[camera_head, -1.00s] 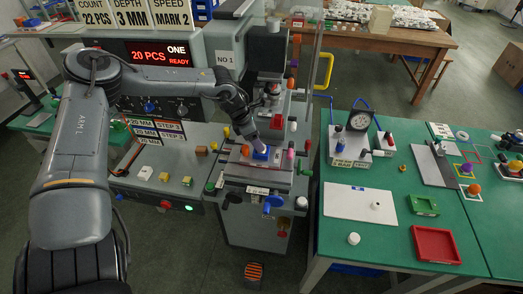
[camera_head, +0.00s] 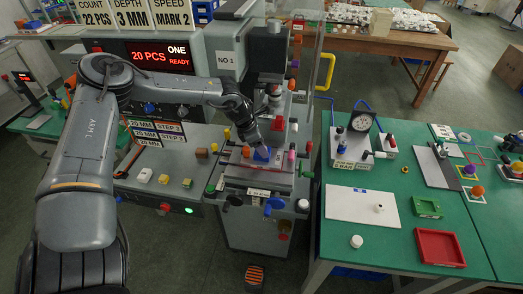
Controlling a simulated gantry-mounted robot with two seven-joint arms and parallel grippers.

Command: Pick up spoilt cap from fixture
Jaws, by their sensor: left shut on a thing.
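The cap is too small and too covered by the fingers to make out. I cannot tell whether it still touches the fixture. My right gripper is out of view.
Coloured knobs and a clear guard (camera_head: 316,50) stand close around the fixture. On the green table (camera_head: 335,240) at right are a white plate (camera_head: 350,204), a white cap (camera_head: 356,241), a green tray (camera_head: 427,208), a red tray (camera_head: 440,248) and a gauge (camera_head: 359,121).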

